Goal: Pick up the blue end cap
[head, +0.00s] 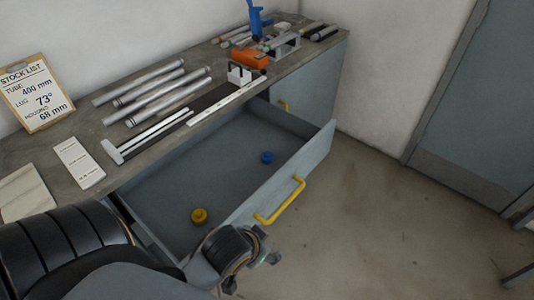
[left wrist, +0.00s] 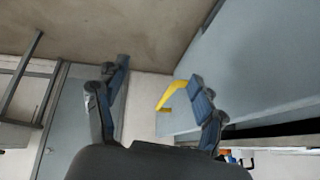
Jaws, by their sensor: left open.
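The blue end cap (head: 267,157) lies on the floor of the open drawer (head: 160,188), towards its right end. The blue cap is not visible there. My right gripper is not in view.
The worktop (head: 75,130) above the drawer holds several grey tubes (head: 160,95), a long rail (head: 225,100), an orange-and-blue tool (head: 249,57) and a stock list board (head: 37,93). Drawer walls surround the caps. Floor (head: 375,215) to the right is clear.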

